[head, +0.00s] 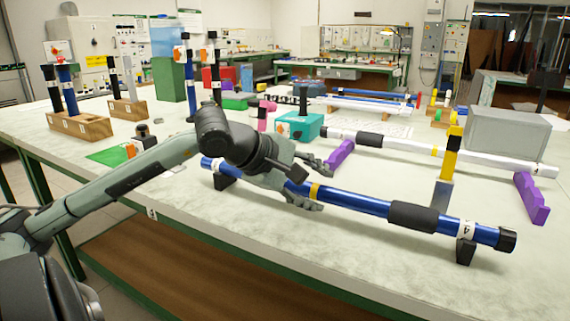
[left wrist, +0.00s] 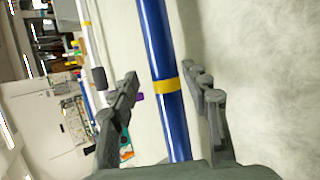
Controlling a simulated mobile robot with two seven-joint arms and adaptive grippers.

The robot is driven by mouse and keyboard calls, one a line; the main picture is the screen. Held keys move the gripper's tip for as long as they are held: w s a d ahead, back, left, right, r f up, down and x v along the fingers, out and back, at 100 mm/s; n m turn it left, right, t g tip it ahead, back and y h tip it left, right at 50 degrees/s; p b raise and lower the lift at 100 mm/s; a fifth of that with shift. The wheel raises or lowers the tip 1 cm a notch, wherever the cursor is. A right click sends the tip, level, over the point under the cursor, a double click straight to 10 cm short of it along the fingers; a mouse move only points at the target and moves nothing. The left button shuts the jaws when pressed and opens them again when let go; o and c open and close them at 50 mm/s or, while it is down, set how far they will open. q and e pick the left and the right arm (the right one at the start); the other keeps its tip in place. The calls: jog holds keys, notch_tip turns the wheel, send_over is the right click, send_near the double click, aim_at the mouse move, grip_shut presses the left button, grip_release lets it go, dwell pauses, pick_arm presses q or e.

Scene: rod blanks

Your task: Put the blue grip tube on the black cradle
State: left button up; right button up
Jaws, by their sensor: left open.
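The blue grip tube (head: 360,202) has a black grip sleeve (head: 413,217), a yellow band and a black end cap. It lies along the front of the table, over the two supports of the black cradle, one near its right end (head: 465,251) and one near its left end (head: 224,182); it appears to rest on both. My left gripper (head: 318,187) is open around the tube near the yellow band. In the left wrist view the tube (left wrist: 152,40) runs between the spread fingers (left wrist: 165,85), with gaps on both sides. My right gripper is not in view.
A white tube (head: 450,156) lies behind on a purple cradle (head: 531,198). A yellow-and-grey post (head: 447,168) stands just behind the blue tube. A teal box (head: 300,125), a grey box (head: 508,134) and wooden blocks with upright tubes (head: 80,125) stand farther back. The front right tabletop is clear.

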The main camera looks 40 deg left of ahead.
pick_arm(q)
jog(key=shift+s+r, duration=0.35)
jog(key=b+v, duration=0.1)
jog(key=v, duration=1)
jog(key=shift+b, duration=0.3)
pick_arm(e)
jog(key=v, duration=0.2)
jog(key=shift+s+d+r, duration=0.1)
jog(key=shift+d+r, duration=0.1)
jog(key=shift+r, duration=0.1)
pick_arm(q)
jog(key=shift+a, duration=0.1)
jog(key=shift+s, duration=0.1)
